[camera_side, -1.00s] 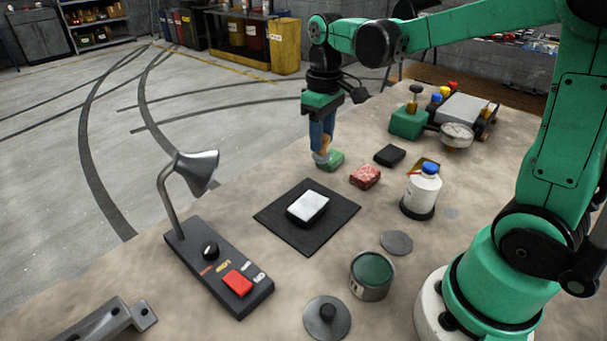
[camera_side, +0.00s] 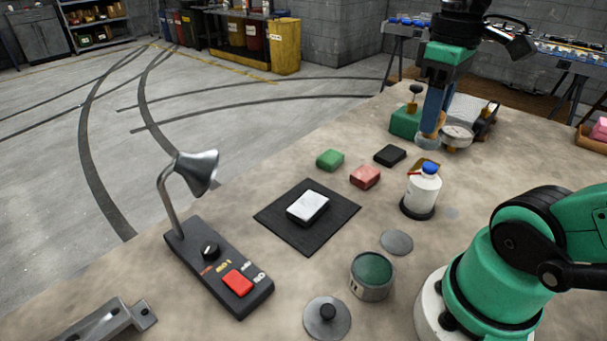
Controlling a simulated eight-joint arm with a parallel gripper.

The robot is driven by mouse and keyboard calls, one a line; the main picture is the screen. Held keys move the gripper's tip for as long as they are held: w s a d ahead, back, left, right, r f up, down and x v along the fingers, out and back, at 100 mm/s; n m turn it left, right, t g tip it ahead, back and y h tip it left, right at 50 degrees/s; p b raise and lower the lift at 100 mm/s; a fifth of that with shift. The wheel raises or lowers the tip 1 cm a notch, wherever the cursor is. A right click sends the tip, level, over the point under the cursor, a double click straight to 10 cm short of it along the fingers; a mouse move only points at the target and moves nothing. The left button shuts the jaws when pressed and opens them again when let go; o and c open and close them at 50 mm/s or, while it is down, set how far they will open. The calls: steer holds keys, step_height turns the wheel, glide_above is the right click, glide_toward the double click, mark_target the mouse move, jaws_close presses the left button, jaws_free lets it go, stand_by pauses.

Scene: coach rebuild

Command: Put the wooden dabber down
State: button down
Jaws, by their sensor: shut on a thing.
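My gripper (camera_side: 432,122), with blue fingers pointing down, is shut on the wooden dabber. The dabber (camera_side: 428,142) is mostly hidden by the fingers; its pale round pad shows below them. I cannot tell how high the pad is above the plate. A green block (camera_side: 330,159), a red block (camera_side: 365,176) and a black block (camera_side: 390,155) lie on the bench, apart from the gripper.
A dark mat (camera_side: 275,215) bears a white-topped block (camera_side: 308,205). A green-filled tin (camera_side: 372,273), its lid (camera_side: 327,316) and a lamp with a switch box (camera_side: 215,265) stand in front. A green box (camera_side: 404,122) and a gauge (camera_side: 457,136) are close to the gripper.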

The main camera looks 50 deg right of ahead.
step_height(320, 180, down, 19)
steer(key=shift+f, duration=0.2)
stand_by(0.7)
steer(key=c, duration=0.5)
jaws_free()
steer(key=shift+f, duration=0.1)
steer(key=shift+c, duration=0.2)
steer(key=shift+r, duration=5.95)
steer(key=w+a+f+t, duration=0.1)
steer(key=w+a+t, duration=0.6)
steer(key=w, duration=0.4)
steer(key=shift+f, duration=0.1)
